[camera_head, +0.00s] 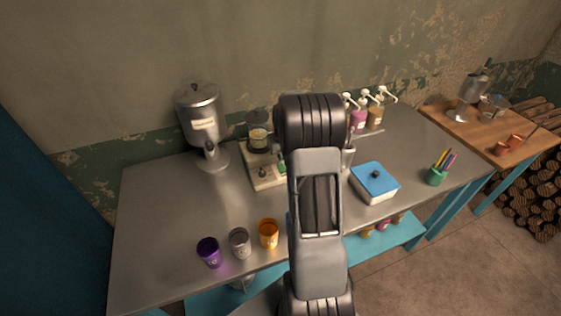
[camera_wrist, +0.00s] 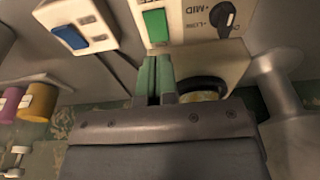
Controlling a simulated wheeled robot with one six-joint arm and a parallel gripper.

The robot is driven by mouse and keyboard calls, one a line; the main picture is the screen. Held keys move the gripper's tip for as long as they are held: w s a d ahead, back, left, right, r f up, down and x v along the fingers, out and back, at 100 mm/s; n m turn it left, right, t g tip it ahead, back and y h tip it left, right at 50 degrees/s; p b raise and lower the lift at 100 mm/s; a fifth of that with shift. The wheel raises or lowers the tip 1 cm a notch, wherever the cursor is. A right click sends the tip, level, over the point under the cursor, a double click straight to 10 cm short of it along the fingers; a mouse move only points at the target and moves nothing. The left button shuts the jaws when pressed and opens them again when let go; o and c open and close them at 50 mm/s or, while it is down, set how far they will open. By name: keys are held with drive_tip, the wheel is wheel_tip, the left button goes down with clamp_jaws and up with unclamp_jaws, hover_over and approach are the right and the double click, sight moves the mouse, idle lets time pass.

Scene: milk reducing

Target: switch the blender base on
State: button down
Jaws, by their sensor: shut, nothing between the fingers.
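The cream blender base (camera_head: 262,176) stands on the metal table, partly hidden by my arm, with a jar (camera_head: 257,138) on it. In the wrist view the base (camera_wrist: 182,18) shows a green switch (camera_wrist: 155,26) and a black knob (camera_wrist: 223,16) beside MID and LOW marks. My gripper (camera_wrist: 155,60) is shut and empty, its green fingertips just below the green switch in the picture. I cannot tell whether they touch it. In the head view my gripper is hidden behind my arm.
A second cream unit with a blue switch (camera_wrist: 70,37) is close by on the left in the wrist view. A metal dispenser (camera_head: 203,125) stands left of the blender. Purple (camera_head: 209,252), grey (camera_head: 239,243) and orange (camera_head: 268,233) cups stand at the front. A blue-lidded box (camera_head: 374,183) is right.

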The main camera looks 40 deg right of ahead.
sight(280, 166)
drive_tip(key=shift+w+f+p, duration=0.2)
drive_tip(key=shift+f+p, duration=0.05)
drive_tip(key=shift+f, duration=1)
drive_tip(key=shift+w+f+p, duration=0.2)
drive_tip(key=shift+f+p, duration=0.05)
drive_tip(key=shift+f, duration=0.95)
drive_tip(key=shift+d, duration=0.1)
